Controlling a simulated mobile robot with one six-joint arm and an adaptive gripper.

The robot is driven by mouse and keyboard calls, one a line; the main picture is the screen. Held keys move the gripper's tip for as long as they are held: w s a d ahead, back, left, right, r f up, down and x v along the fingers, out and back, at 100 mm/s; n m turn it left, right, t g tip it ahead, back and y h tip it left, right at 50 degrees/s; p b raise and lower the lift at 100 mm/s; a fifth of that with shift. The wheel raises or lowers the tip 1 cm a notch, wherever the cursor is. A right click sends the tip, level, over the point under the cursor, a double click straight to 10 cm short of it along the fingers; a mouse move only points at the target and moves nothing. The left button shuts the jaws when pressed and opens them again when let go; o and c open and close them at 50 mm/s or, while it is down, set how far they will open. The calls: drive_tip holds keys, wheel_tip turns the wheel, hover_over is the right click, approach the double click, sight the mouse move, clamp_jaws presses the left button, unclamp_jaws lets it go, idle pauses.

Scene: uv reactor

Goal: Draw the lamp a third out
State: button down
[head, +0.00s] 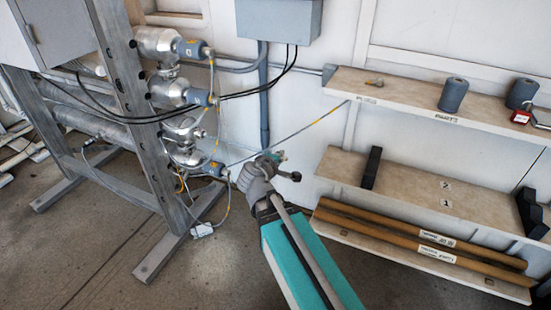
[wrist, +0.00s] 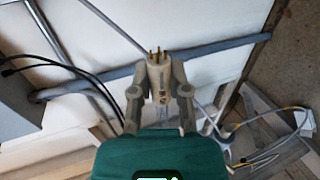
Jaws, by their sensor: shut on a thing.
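My gripper (head: 268,167) is in front of the white wall, to the right of the reactor's pipe stack (head: 183,127). In the wrist view my gripper (wrist: 160,92) is shut on the lamp (wrist: 158,72), with a finger on each side of its pale end. Several brass-coloured pins stick up from that end. The rest of the lamp is mostly hidden by the fingers and my gripper's body. In the head view the held end is too small to make out. Blue-grey end caps with cables sit on the ports (head: 190,48); one lower port (head: 190,133) shows no such cap.
An upper shelf (head: 400,97) holds dark cylinders (head: 453,94) and a red padlock (head: 521,117). A lower shelf (head: 400,186) has dark supports (head: 371,168). Brown tubes (head: 390,232) lie below.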

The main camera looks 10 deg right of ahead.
drive_tip(key=shift+d, duration=0.1)
drive_tip(key=c, duration=0.5)
unclamp_jaws()
drive_tip(key=shift+s, duration=0.1)
drive_tip(key=shift+c, duration=0.2)
drive_tip(key=shift+s, duration=0.1)
